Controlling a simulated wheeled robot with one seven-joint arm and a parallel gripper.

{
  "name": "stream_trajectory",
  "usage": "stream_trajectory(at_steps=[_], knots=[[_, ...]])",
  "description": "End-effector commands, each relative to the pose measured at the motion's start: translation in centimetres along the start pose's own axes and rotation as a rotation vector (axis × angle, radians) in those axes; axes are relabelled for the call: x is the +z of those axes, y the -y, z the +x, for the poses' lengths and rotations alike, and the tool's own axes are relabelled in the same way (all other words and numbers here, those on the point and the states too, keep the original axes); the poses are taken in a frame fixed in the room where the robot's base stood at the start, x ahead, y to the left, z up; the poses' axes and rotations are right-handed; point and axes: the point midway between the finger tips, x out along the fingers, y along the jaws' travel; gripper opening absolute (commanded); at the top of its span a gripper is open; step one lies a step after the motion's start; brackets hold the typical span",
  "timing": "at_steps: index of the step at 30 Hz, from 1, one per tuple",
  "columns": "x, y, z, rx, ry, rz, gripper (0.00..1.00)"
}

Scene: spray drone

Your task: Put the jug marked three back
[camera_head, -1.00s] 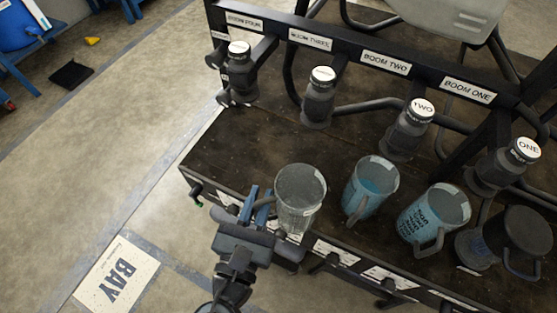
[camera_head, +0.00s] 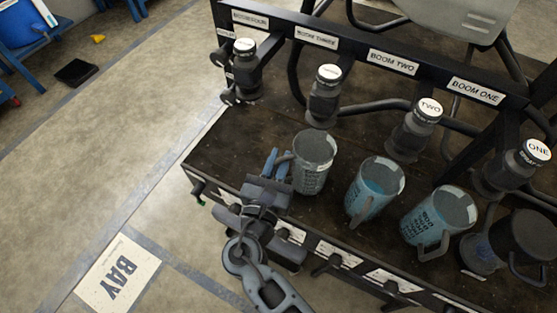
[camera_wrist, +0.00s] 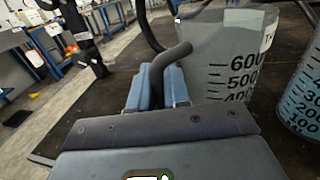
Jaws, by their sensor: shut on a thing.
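A clear grey measuring jug (camera_head: 313,165) stands or hovers over the dark bench top, below the boom three nozzle (camera_head: 325,92); I cannot tell if its base touches. My gripper (camera_head: 276,168) is shut on its handle, from the left. In the wrist view, the blue fingers (camera_wrist: 158,88) close around the dark handle, and the jug (camera_wrist: 225,55) shows black graduations and a partly cut-off label. The boom three sign (camera_head: 317,38) is on the black rail above.
Two jugs with blue liquid (camera_head: 374,188) (camera_head: 440,220) stand to the right, under the TWO and ONE nozzles. A dark lidded jug (camera_head: 520,243) is at far right. The bench (camera_head: 225,150) is bare at left. A boom four nozzle (camera_head: 243,72) hangs there.

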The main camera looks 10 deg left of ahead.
Motion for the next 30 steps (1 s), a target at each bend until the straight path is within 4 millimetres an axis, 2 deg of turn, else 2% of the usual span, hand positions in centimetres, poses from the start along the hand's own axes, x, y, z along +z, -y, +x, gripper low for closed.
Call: stream_trajectory(at_steps=[9,10,18,27,30], knots=[[-0.3,0.0,0.0,-0.001,0.001,-0.001,0.00],[-0.3,0.0,0.0,-0.001,0.000,-0.001,0.17],[-0.2,0.0,0.0,0.000,0.001,0.000,0.42],[0.3,0.0,0.0,0.000,0.001,0.000,0.42],[0.0,0.0,-1.2,0.003,0.000,-0.001,0.42]])
